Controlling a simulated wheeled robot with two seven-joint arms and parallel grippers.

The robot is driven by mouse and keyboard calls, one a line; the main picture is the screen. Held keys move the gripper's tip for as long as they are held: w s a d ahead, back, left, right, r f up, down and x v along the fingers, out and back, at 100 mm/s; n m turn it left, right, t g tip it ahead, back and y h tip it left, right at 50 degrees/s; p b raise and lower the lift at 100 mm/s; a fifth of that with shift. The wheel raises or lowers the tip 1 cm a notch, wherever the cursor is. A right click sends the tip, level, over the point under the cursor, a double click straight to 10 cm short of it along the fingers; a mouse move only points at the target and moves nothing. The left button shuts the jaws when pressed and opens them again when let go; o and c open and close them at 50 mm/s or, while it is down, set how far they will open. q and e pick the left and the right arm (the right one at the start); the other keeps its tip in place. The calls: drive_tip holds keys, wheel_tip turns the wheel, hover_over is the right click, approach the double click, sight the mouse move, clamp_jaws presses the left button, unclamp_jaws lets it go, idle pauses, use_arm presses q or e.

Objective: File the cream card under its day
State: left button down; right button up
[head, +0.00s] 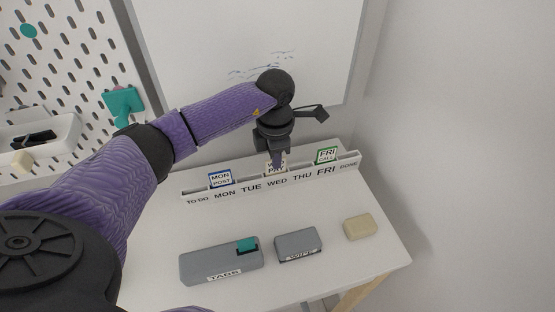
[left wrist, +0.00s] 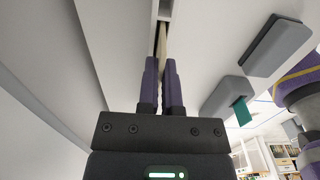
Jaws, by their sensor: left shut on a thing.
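The cream card (head: 284,169), with the word PAY partly showing, stands upright at the long white rack (head: 348,165), above the WED label. My left gripper (head: 276,157) comes down from above and is shut on the card; its fingers hide part of the card's face. In the left wrist view the fingers (left wrist: 161,85) pinch the card (left wrist: 162,42), seen edge-on, in line with the rack's slot (left wrist: 164,8). I cannot tell whether its bottom rests in the slot. My right gripper is not in view.
A blue-edged MON POST card (head: 220,179) and a green-edged FRI CALL card (head: 326,156) stand in the rack. In front lie a grey TABS box (head: 210,263), a grey WIPE block (head: 298,243) and a beige block (head: 360,227). A whiteboard (head: 230,40) rises behind.

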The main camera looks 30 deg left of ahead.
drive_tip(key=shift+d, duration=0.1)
use_arm(q)
drive_tip(key=c, duration=1.2)
unclamp_jaws()
drive_tip(key=shift+f, duration=0.1)
drive_tip(key=o, duration=0.4)
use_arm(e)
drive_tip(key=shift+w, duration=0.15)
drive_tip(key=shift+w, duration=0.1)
use_arm(q)
wheel_tip(320, 180, up, 12)
drive_tip(key=p, duration=0.3)
drive_tip(key=shift+r, duration=0.2)
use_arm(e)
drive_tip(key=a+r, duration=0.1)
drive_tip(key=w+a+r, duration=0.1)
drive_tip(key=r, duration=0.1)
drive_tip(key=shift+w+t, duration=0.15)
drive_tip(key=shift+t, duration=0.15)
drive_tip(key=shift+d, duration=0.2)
